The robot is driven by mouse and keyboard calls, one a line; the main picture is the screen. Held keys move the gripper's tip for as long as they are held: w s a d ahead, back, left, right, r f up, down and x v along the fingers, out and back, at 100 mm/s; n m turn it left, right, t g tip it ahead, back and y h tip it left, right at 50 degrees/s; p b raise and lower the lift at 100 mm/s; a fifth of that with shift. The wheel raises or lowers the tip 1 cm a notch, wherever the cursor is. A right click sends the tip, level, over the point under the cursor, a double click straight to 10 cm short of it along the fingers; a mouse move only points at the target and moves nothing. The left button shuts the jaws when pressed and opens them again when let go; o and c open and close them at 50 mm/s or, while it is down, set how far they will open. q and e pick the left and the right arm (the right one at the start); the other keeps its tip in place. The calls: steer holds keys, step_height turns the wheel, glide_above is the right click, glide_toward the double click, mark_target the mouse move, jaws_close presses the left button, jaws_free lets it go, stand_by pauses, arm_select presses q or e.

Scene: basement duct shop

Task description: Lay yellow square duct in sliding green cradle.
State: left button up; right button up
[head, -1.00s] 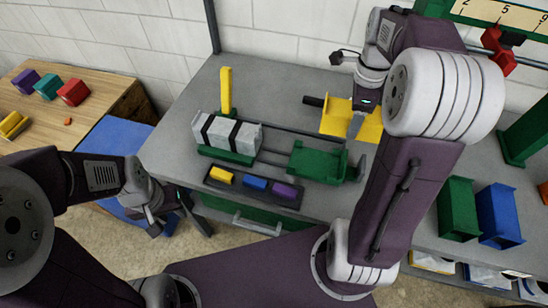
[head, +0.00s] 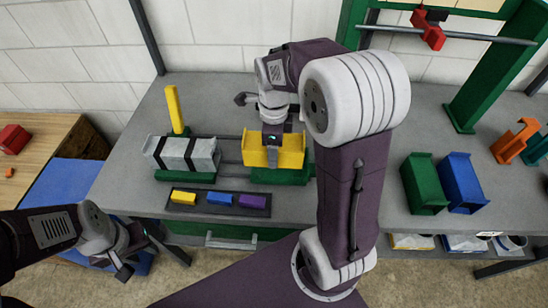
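The yellow square duct (head: 290,157) is at the sliding green cradle (head: 282,178), whose green base shows beneath it. The duct hides most of the cradle, and I cannot tell if the duct is fully seated. My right gripper (head: 272,155) comes down from above and is shut on the duct's near side wall; its fingertips are partly hidden. My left gripper (head: 153,264) is empty and open, low at the left in front of the bench.
A grey duct with black bands (head: 201,155) lies in another green cradle to the left, beside a yellow post (head: 175,108). A dark tray (head: 219,209) with yellow, blue and purple blocks lies in front. Green (head: 424,183) and blue (head: 462,183) channels stand at right.

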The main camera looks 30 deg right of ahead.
step_height(320, 180, down, 4)
steer(key=shift+s+r+b, duration=0.1)
steer(key=shift+r+b, duration=0.1)
steer(key=shift+b, duration=0.2)
steer(key=shift+f, duration=0.2)
steer(key=shift+f, duration=0.15)
steer(key=o, duration=1.8)
steer(key=shift+c, duration=0.2)
step_height(320, 180, up, 12)
steer(key=shift+r+p, duration=0.25)
steer(key=shift+p, duration=1)
